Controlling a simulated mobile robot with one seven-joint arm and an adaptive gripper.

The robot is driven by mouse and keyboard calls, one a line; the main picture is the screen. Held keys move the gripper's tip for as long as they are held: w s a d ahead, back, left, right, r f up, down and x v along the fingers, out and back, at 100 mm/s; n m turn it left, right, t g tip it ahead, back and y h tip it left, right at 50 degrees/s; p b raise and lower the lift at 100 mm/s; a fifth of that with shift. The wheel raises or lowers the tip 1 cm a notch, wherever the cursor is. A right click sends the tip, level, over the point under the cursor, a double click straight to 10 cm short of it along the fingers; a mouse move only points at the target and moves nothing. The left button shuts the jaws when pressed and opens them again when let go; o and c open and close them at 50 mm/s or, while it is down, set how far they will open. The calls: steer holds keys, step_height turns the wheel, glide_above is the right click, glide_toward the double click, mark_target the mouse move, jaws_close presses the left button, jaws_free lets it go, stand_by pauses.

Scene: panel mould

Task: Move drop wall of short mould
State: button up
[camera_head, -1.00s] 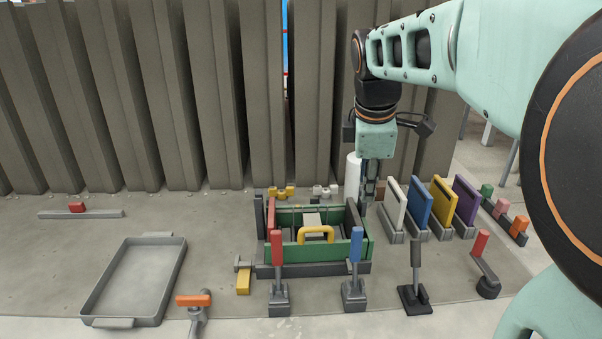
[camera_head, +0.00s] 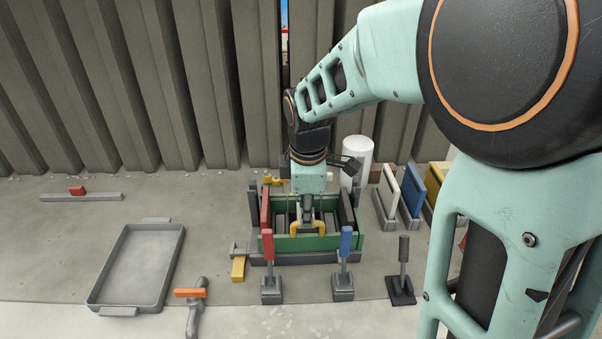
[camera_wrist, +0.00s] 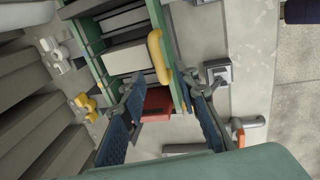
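The short mould is a green-walled box (camera_head: 342,242) on a dark base in the middle of the head view, with grey blocks inside. A red end wall (camera_head: 265,208) stands at its left end; what looks like it shows as a red block (camera_wrist: 160,102) in the wrist view. A yellow handle (camera_head: 296,229) is at the front of the mould and also shows in the wrist view (camera_wrist: 159,57). My gripper (camera_wrist: 161,82) is open and points down over the mould, its blue-padded fingers apart with the red block between them in view. Contact cannot be told.
Red (camera_head: 267,243) and blue (camera_head: 346,241) upright levers stand before the mould. An empty grey tray (camera_head: 176,265) lies left. A black-based lever (camera_head: 402,285), white (camera_head: 389,193) and blue (camera_head: 413,192) panels stand right. A white cylinder (camera_head: 357,155) is behind.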

mark_target(308, 236)
steer(key=shift+w+f, duration=0.25)
steer(key=shift+f, duration=0.75)
steer(key=shift+w+f, duration=0.2)
steer(key=shift+f, duration=0.8)
steer(key=shift+c, duration=0.7)
jaws_close()
